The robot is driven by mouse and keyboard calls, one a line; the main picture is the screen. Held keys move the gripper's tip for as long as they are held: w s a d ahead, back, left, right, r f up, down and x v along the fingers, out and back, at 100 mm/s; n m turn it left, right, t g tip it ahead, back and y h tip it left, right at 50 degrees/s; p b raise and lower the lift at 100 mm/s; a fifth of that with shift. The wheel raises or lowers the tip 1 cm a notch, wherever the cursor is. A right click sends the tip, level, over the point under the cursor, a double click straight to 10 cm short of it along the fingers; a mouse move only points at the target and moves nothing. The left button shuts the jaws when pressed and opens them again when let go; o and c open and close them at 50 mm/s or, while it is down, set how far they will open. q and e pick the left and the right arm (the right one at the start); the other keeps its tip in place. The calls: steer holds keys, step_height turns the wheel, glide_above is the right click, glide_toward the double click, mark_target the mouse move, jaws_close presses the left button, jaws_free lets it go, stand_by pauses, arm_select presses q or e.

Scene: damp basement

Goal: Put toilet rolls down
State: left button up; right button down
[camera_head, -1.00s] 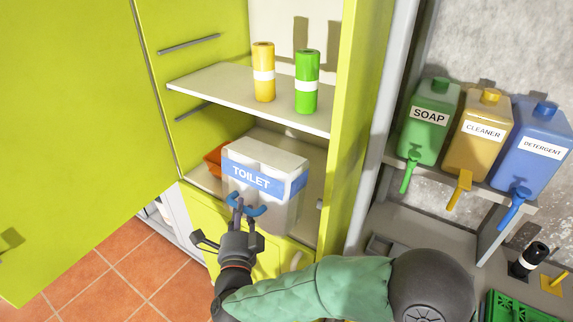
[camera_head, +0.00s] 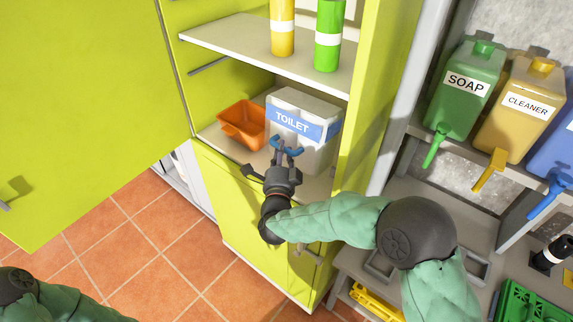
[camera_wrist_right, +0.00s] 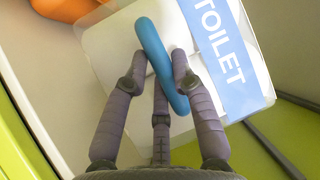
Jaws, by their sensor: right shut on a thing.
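The pack of toilet rolls (camera_head: 309,101), white with a blue band reading TOILET, is on the cupboard's lower shelf (camera_head: 222,138), next to an orange bin (camera_head: 243,125). My right gripper (camera_head: 287,150) is at the front of the pack, its fingers shut on the pack's blue handle. In the right wrist view the blue handle (camera_wrist_right: 160,62) passes between the fingers of my right gripper (camera_wrist_right: 160,75). Whether the pack's underside rests fully on the shelf is hard to tell. Part of my left arm shows at the lower left; its gripper is out of view.
A yellow roll (camera_head: 283,28) and a green roll (camera_head: 328,36) stand on the upper shelf (camera_head: 230,38). The green cupboard door (camera_head: 80,100) is open at left. Soap (camera_head: 466,95) and cleaner (camera_head: 521,105) dispensers stand at right. The tiled floor (camera_head: 150,240) is clear.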

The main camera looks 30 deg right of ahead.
mark_target(286, 162)
steer(key=f, duration=0.1)
steer(key=w+d+f+b, duration=0.1)
steer(key=f, duration=0.1)
steer(key=w+d+f, duration=0.1)
steer(key=f, duration=0.1)
steer(key=shift+d+f+b, duration=0.2)
steer(key=shift+b, duration=0.15)
steer(key=shift+a+f, duration=0.1)
steer(key=shift+f, duration=0.35)
steer(key=c, duration=1)
jaws_free()
steer(key=shift+s+f, duration=0.1)
steer(key=p+v, duration=0.1)
steer(key=v, duration=1.1)
